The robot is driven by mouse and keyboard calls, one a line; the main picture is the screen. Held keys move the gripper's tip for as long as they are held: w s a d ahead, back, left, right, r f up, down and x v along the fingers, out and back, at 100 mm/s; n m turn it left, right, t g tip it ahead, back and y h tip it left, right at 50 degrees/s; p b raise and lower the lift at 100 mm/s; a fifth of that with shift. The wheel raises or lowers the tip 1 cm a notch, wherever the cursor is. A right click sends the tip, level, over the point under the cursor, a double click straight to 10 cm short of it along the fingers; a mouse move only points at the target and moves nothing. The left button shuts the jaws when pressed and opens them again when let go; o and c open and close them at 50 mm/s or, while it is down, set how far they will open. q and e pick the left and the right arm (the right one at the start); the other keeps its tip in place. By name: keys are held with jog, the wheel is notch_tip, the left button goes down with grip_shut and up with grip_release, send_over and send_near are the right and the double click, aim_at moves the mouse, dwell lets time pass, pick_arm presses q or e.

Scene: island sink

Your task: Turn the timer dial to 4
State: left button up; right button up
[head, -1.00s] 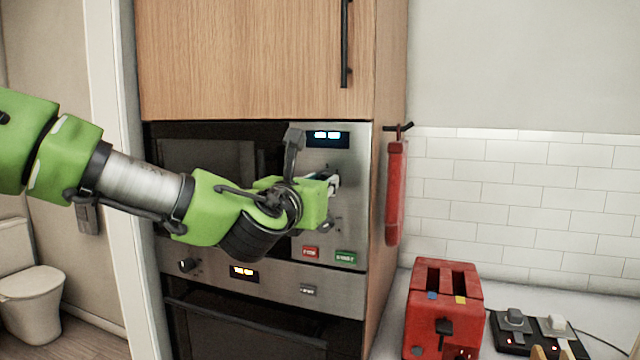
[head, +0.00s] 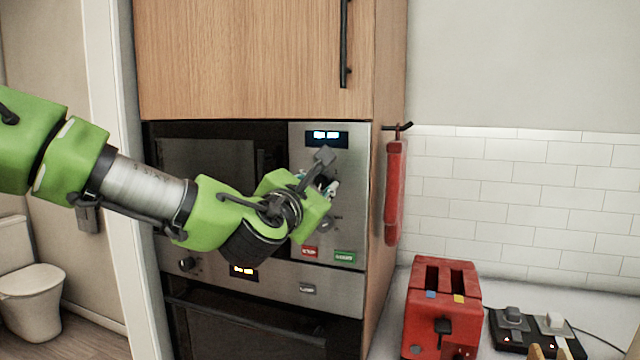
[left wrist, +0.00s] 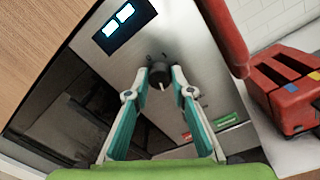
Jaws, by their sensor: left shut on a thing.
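The black dial (left wrist: 159,75) with a white pointer mark sits on the steel control panel (head: 350,190) of the upper built-in oven. My left gripper (head: 330,188) is at the panel, and its teal fingers (left wrist: 161,72) are shut around the dial in the left wrist view. The wrist view is tilted against the panel. In the head view my gripper hides most of the dial, and no scale numbers can be read. My right gripper is not in view.
A lit display (head: 326,138) is above the dial; a red button (head: 310,252) and a green button (head: 345,256) are below. A red toaster (head: 440,310) stands on the counter.

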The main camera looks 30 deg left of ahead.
pick_arm(q)
jog(key=shift+f, duration=0.1)
jog(key=o, duration=1.1)
jog(key=v, duration=0.7)
jog(key=shift+s, duration=0.25)
